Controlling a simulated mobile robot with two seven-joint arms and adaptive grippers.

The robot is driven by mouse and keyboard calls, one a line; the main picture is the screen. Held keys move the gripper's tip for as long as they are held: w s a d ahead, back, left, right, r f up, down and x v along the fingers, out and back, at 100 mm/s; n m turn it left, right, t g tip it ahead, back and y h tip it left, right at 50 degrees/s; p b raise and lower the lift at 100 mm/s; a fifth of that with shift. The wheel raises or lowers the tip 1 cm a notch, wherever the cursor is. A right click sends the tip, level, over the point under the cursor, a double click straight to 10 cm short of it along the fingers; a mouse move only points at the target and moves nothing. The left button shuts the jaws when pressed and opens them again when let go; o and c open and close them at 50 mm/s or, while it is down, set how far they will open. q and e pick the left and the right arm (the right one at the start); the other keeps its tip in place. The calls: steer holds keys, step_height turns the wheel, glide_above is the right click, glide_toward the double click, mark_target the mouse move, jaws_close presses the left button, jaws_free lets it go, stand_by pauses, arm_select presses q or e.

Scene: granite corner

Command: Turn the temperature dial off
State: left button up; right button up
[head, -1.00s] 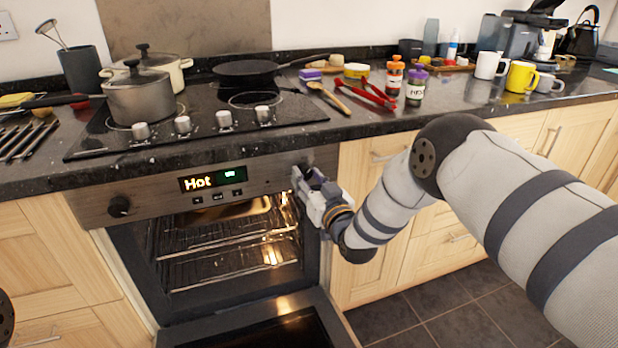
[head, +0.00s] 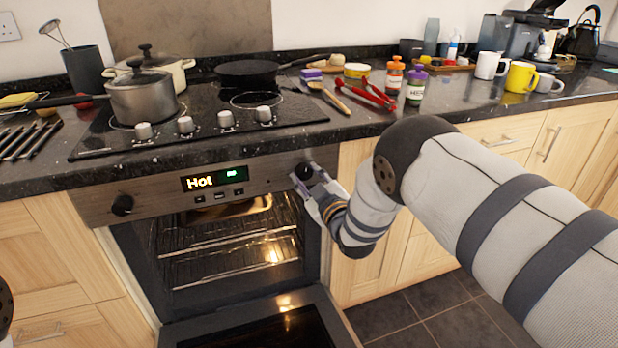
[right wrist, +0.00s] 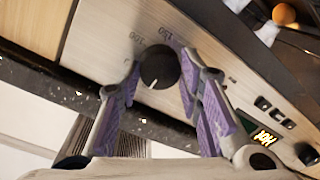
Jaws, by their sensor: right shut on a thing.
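The temperature dial (head: 304,171) is a round black knob at the right end of the oven's steel panel. In the right wrist view the dial (right wrist: 158,67) has a white pointer mark, with "100" and "150" printed beside it. My right gripper (head: 308,178) is at the dial, coming from below right. In the right wrist view its purple-padded fingers (right wrist: 160,78) stand on either side of the knob, shut on it. The display (head: 214,179) reads "Hot". My left gripper is not in view.
A second black knob (head: 122,205) is at the panel's left end. The oven door (head: 265,335) hangs open below, with lit racks (head: 228,258) inside. The black granite worktop (head: 350,130) overhangs the panel, with pots, a pan, jars and mugs on it.

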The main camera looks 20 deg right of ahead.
stand_by(0.5)
steer(key=o, duration=1.2)
steer(key=shift+c, duration=0.2)
steer(key=s+d, duration=0.1)
steer(key=s, duration=1.1)
steer(key=shift+r, duration=0.25)
